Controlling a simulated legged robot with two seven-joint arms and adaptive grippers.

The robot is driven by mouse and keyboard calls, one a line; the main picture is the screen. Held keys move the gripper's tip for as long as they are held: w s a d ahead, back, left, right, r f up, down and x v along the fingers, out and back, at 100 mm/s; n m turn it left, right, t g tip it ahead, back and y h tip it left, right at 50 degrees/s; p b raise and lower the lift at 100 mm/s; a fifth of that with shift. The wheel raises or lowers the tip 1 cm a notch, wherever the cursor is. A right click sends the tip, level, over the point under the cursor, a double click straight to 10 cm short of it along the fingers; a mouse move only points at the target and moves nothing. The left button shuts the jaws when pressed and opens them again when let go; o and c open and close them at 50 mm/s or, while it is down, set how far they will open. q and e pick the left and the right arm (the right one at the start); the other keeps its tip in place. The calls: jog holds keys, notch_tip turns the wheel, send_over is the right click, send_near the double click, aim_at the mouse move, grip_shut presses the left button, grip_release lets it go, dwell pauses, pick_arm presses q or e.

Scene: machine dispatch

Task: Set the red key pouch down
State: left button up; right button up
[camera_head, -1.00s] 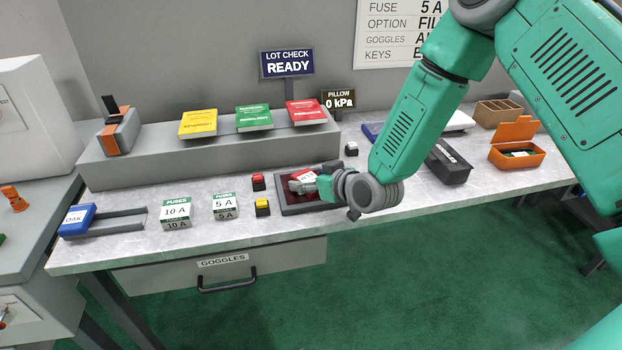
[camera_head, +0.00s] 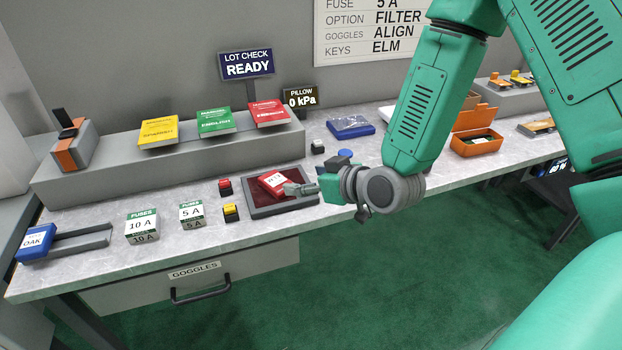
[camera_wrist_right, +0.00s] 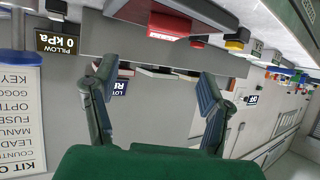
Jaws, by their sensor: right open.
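The red key pouch (camera_head: 272,183), with a white label, lies at a slant on the dark red pad of a grey-rimmed tray (camera_head: 259,214) on the bench. My right gripper (camera_head: 298,189) is just right of the pouch, low over the tray; the head view does not show a clear gap between them. In the right wrist view, which is turned over, its two fingers (camera_wrist_right: 158,88) are wide apart with nothing between them. The pouch (camera_wrist_right: 168,24) shows there beyond the fingertips, near the top. My left gripper is out of view.
A red button (camera_head: 225,187) and a yellow button (camera_head: 231,212) stand left of the tray. Fuse boxes (camera_head: 141,226) are further left. A grey shelf (camera_head: 200,165) with coloured booklets runs behind. An orange box (camera_head: 477,142) stands at right.

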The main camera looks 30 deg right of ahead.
jog(key=shift+s+r, duration=0.35)
jog(key=shift+s, duration=0.3)
jog(key=s+a+f+g, duration=0.2)
jog(key=s+f+g, duration=0.4)
jog(key=s+f, duration=0.65)
jog(key=s+a+f+m+g+h, duration=0.1)
jog(key=s+f+g+h, duration=0.1)
jog(key=s+f+g, duration=0.4)
jog(key=s+f, duration=0.5)
jog(key=s, duration=0.4)
jog(key=shift+h, duration=0.3)
jog(key=shift+s+f, duration=0.1)
